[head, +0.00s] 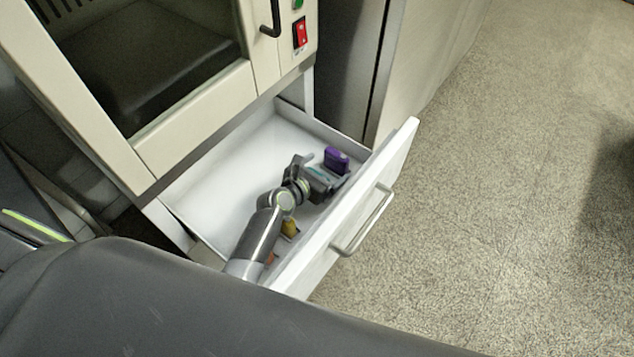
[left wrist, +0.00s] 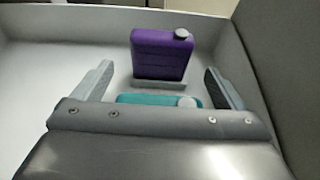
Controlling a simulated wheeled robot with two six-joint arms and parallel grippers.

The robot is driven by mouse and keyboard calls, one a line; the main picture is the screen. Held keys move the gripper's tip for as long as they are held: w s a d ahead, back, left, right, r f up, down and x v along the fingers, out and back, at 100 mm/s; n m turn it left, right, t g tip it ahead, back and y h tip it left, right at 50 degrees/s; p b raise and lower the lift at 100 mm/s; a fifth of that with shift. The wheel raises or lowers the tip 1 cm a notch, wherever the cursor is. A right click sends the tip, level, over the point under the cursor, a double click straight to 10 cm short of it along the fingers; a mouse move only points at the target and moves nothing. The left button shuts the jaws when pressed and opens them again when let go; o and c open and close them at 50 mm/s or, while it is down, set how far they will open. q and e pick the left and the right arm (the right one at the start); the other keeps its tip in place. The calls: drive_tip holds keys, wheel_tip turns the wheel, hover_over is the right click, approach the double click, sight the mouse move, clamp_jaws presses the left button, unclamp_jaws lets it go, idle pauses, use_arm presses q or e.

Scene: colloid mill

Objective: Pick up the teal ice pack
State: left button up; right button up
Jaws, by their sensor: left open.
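The teal ice pack (left wrist: 160,99) lies in the open white drawer. In the left wrist view only its upper part with a pale round cap shows; the gripper body hides the rest. My left gripper (head: 331,173) is open inside the drawer. In the left wrist view its fingers (left wrist: 164,85) stand on either side of the teal pack, apart from it as far as I can see. In the head view a sliver of teal (head: 317,172) shows by the gripper. My right gripper is not in view.
A purple pack (left wrist: 161,53) with a pale cap stands just beyond the teal one, also in the head view (head: 336,160). A yellow item (head: 290,228) lies nearer the drawer's front. The drawer front (head: 345,215) has a handle. The drawer's left part is clear.

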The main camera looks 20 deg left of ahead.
use_arm(q)
drive_tip(key=c, duration=1.1)
drive_tip(key=shift+r, duration=0.2)
drive_tip(key=shift+c, duration=0.2)
